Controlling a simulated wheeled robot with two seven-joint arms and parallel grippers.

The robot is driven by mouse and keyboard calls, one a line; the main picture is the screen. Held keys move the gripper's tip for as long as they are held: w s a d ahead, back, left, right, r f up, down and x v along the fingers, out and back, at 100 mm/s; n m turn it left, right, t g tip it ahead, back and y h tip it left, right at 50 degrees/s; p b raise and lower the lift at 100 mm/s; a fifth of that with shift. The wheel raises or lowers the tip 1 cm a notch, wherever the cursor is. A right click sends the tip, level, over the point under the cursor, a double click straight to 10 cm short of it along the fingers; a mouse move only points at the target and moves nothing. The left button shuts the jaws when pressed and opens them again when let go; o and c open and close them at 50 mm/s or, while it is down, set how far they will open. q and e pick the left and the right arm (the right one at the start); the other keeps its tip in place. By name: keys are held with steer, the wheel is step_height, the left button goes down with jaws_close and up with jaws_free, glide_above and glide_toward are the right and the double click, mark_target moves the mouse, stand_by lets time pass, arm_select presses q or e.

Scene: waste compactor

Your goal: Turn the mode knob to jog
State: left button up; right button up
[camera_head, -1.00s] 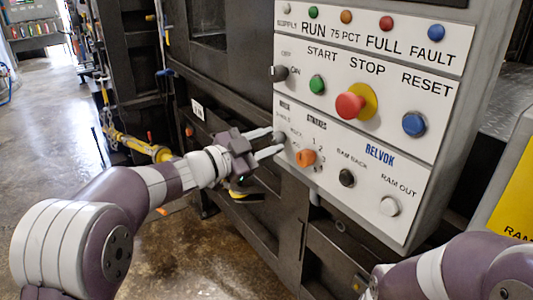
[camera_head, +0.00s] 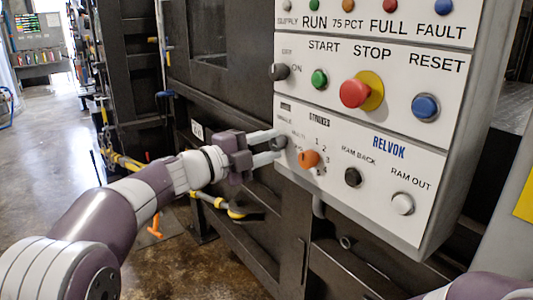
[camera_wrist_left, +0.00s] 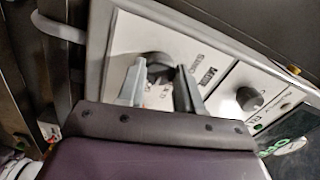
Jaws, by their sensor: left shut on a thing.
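The mode knob (camera_head: 279,143) is a small dark knob at the lower left of the white control panel (camera_head: 349,207). My left gripper (camera_head: 277,145) reaches it from the left, and its two fingers are shut on the knob, one above and one below. In the left wrist view the dark knob (camera_wrist_left: 159,66) sits between the two fingertips (camera_wrist_left: 160,80). The small lettering around the knob is partly covered by the fingers and hard to read. My right gripper is out of view; only a piece of my right arm shows at the bottom right.
Close by on the panel are an orange strokes knob (camera_head: 308,159), a black ram back button (camera_head: 353,177) and a white ram out button (camera_head: 402,203). Above are a supply knob (camera_head: 279,72), a green start button (camera_head: 319,79), a red stop button (camera_head: 355,94) and a blue reset button (camera_head: 425,106).

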arm_select(q)
steer(key=shift+m, duration=0.3)
stand_by(0.4)
steer(key=o, duration=1)
steer(key=shift+o, duration=0.2)
steer(key=b+v, duration=0.1)
steer(key=v, duration=1.1)
steer(key=shift+s+a, duration=0.2)
steer(key=shift+a, duration=0.1)
